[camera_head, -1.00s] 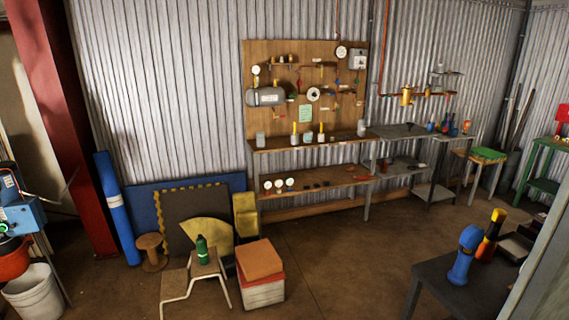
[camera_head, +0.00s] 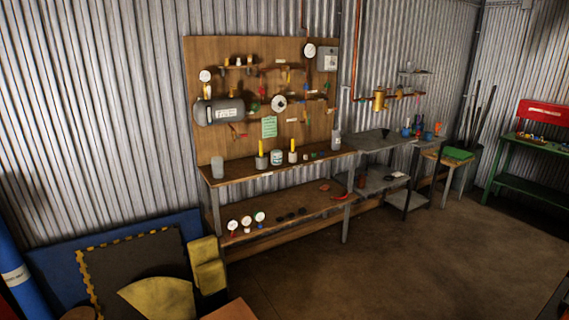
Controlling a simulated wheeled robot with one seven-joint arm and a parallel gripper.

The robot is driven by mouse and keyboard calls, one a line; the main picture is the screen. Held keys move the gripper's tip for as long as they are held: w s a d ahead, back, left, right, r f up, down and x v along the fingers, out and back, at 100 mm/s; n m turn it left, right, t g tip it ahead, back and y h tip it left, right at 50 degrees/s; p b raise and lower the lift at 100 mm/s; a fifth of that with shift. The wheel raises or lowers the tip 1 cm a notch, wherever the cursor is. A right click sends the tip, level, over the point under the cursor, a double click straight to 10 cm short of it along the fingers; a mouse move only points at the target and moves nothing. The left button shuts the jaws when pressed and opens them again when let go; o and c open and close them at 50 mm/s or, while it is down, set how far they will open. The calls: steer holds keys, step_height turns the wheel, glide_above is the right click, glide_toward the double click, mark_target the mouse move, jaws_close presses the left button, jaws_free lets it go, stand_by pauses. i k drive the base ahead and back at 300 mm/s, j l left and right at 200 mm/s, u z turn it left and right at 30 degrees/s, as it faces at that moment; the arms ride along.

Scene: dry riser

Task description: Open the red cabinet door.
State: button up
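No red cabinet door shows in the head view. My gripper is not in view either.
A wooden workbench (camera_head: 283,173) with a pegboard (camera_head: 230,142) of gauges and pipes stands along the corrugated wall. Grey side tables (camera_head: 378,184) adjoin it. Blue and dark boards (camera_head: 125,265) lean at the lower left. Open brown floor (camera_head: 400,265) lies at the centre and right.

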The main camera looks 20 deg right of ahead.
mark_target(546, 113)
steer(key=i+l+z, duration=0.15)
steer(key=i+z, duration=0.95)
steer(key=z, duration=0.15)
steer(key=i+z, duration=0.3)
steer(key=i, duration=0.5)
steer(key=i+j+z, duration=0.15)
steer(key=i+z, duration=0.15)
steer(key=i, duration=0.5)
steer(key=i+l+z, duration=0.35)
steer(key=i, duration=1.05)
steer(key=i+j+z, duration=0.25)
steer(key=i+z, duration=0.15)
steer(key=i, duration=0.95)
steer(key=i+l+u, duration=0.15)
steer(key=i, duration=0.45)
steer(key=i+l+u, duration=0.2)
steer(key=i+l, duration=0.25)
steer(key=i, duration=0.15)
steer(key=i+l+u, duration=0.15)
steer(key=i+l, duration=0.25)
steer(key=i, duration=0.15)
steer(key=i+l+u, duration=0.25)
steer(key=i+u, duration=0.15)
steer(key=i, duration=0.2)
steer(key=i+l+u, duration=0.8)
steer(key=i+l, duration=0.2)
steer(key=i+l+u, duration=0.45)
steer(key=l, duration=0.3)
steer(key=k+j, duration=0.05)
steer(key=k, duration=0.05)
